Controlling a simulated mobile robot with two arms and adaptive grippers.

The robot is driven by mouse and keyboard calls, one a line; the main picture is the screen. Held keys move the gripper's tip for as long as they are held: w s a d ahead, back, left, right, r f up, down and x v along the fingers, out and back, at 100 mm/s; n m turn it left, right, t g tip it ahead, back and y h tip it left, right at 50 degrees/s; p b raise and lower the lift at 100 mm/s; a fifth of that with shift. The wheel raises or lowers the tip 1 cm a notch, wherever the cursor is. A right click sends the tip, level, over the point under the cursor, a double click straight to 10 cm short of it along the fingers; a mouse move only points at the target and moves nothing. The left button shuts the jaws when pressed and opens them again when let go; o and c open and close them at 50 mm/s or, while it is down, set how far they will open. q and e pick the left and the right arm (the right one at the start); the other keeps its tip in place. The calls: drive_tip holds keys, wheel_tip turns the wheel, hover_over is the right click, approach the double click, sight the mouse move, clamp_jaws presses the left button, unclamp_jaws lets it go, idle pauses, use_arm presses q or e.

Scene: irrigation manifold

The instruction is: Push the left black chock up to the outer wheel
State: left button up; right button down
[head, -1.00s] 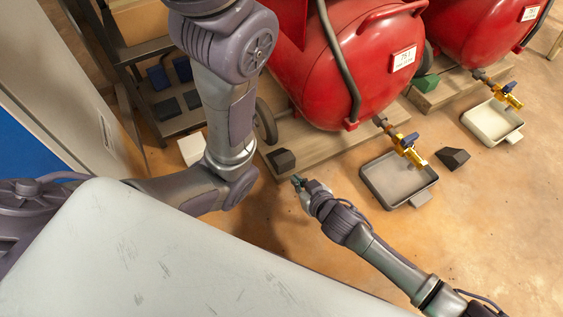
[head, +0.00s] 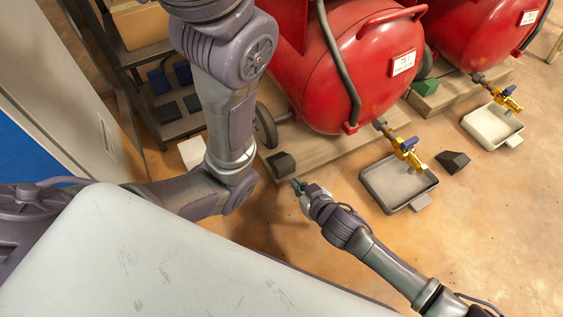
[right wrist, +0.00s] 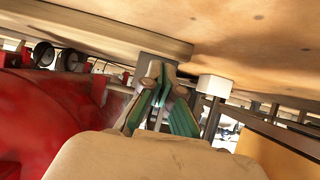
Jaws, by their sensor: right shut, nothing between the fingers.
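The left black chock (head: 286,165) sits at the near edge of the wooden pallet, just below the dark outer wheel (head: 265,124) of the nearer red tank. Any gap between chock and wheel looks small; I cannot tell if they touch. My right gripper (head: 296,186) is shut and empty, its tips just below and right of the chock. In the right wrist view, the teal fingers (right wrist: 158,88) meet in front of a grey block face, likely the chock (right wrist: 148,64); contact is unclear. My left arm shows, but its gripper is out of the picture.
The red tank (head: 350,75) stands above the pallet (head: 335,146). A grey drip tray (head: 398,180) lies below its yellow valve (head: 408,152). A second black chock (head: 453,162) lies on the floor. A white block (head: 193,152) is left of the wheel.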

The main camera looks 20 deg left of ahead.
sight(287, 169)
idle(0.4)
drive_tip(key=shift+w+a+b, duration=0.45)
drive_tip(key=shift+w+a, duration=0.5)
drive_tip(key=shift+a, duration=0.3)
drive_tip(key=shift+w+a+b, duration=0.4)
drive_tip(key=shift+w+a, duration=0.55)
drive_tip(key=shift+a, duration=0.25)
drive_tip(key=shift+s+d+r+p, duration=0.15)
drive_tip(key=shift+s+d+p, duration=0.4)
drive_tip(key=shift+d+p, duration=0.35)
drive_tip(key=shift+s+d+p, duration=0.5)
drive_tip(key=shift+p, duration=0.25)
